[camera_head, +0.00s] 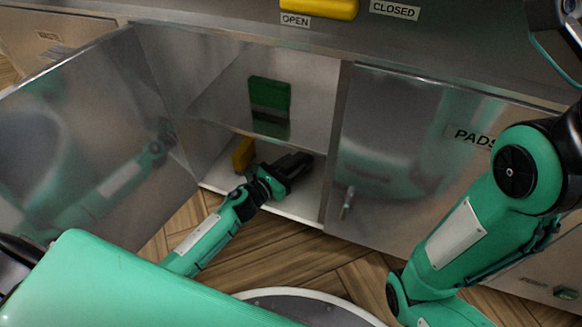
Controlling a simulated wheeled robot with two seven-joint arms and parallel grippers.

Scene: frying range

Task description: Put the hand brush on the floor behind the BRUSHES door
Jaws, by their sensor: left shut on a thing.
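A steel cabinet door (85,130) stands swung open to the left; no BRUSHES label is readable on the side I see. My left arm reaches through the opening into the compartment, whose pale floor (303,203) shows below the gripper. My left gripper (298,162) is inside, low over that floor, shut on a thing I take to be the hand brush. The gripper's dark parts hide it, so I cannot make out its shape or whether it touches the floor. My right gripper is out of view; only the right arm shows.
A yellow block (243,153) is left of my left gripper in the compartment. A green object (270,93) is farther back and higher. The shut PADS door (395,150) is to the right. A yellow handle (320,8) is above, between OPEN and CLOSED labels.

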